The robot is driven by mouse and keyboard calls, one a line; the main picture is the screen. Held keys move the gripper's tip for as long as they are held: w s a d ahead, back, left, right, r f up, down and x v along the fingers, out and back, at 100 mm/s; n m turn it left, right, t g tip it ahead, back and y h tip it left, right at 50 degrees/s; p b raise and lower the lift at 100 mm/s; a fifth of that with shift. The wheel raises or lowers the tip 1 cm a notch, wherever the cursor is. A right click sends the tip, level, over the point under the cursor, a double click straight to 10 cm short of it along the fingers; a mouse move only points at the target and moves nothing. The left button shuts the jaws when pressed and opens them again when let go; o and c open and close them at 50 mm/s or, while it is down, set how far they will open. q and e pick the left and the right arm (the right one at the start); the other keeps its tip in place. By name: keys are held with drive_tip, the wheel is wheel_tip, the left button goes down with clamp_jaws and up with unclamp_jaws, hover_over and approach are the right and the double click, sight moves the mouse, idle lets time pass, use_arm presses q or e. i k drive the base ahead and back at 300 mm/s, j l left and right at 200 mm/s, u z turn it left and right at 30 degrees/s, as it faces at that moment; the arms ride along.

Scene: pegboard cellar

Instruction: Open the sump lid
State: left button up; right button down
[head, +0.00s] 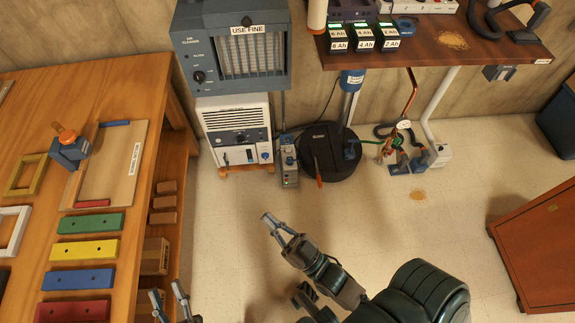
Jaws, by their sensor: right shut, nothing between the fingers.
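The sump lid (340,163) is a dark round disc at floor level, near the wall in the upper middle of the head view. It lies flat, with a small pale label near its far edge. A thin tool or lever with an orange-red grip (319,180) lies across its left front part. My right gripper (268,219) is shut and empty, over the pale floor in front and to the left of the lid, clear of it. My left gripper (168,292) is at the bottom edge beside the workbench, its fingers apart and empty.
A gauge, hoses and blue-footed fittings (400,165) are on the right. A wooden workbench (145,85) runs along the left; the front floor is clear.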

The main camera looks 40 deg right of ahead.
sight(315, 149)
drive_tip(key=z, duration=1.4)
drive_tip(key=i+l, duration=0.2)
drive_tip(key=i, duration=0.25)
drive_tip(key=i+l, duration=0.2)
drive_tip(key=i, duration=0.25)
drive_tip(key=i+l, duration=0.25)
drive_tip(key=i, duration=0.15)
drive_tip(key=i+l+z, duration=0.1)
drive_tip(key=i, duration=0.35)
drive_tip(key=l, duration=0.1)
